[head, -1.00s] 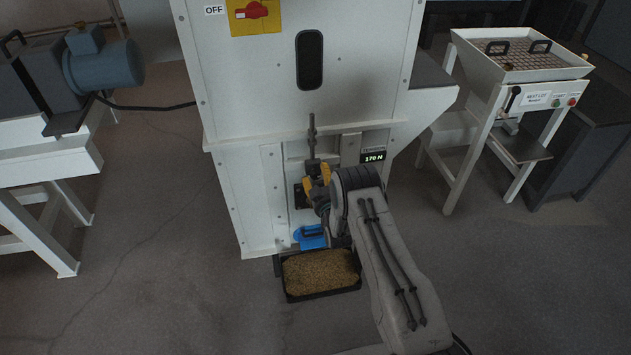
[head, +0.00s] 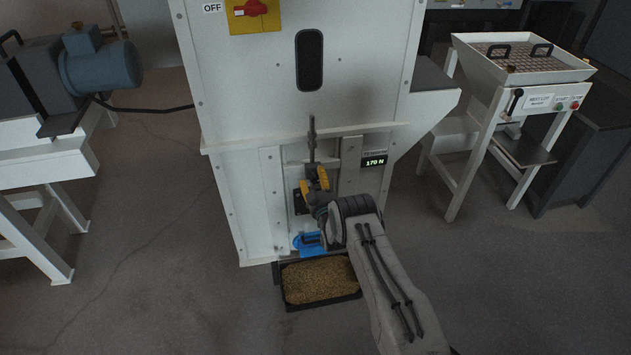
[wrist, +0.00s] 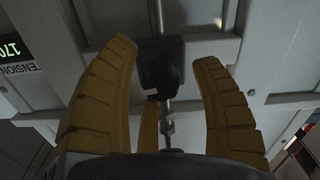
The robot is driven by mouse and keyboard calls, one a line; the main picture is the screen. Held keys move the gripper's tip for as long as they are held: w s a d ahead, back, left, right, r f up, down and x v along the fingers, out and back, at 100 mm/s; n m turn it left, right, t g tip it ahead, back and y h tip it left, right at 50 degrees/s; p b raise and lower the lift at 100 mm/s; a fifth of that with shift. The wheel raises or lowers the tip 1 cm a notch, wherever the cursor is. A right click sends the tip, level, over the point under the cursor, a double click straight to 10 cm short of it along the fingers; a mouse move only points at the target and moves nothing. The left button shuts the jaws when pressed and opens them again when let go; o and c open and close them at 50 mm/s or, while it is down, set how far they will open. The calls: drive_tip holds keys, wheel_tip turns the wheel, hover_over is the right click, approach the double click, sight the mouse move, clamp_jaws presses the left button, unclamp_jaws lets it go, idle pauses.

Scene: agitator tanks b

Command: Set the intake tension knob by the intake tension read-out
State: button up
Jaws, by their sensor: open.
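The intake tension read-out (head: 374,161) on the white machine's front shows 170 N. A dark knob (wrist: 160,72) with a small pale mark sits between my fingers in the wrist view, on a metal rod. The rod (head: 312,140) stands up from behind my gripper in the head view, where the knob is largely hidden. My gripper (head: 315,183) is open, its yellow fingers on either side of the knob. Gaps show beside the knob; I cannot tell any contact.
A black tray of grain (head: 320,280) stands on the floor below, with a blue part (head: 307,243) above it. An isolator with a red switch (head: 251,8) is higher up. A motor bench (head: 100,65) stands left, a sieve table (head: 520,60) right.

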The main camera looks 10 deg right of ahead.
drive_tip(key=shift+w, duration=0.3)
drive_tip(key=c, duration=1.2)
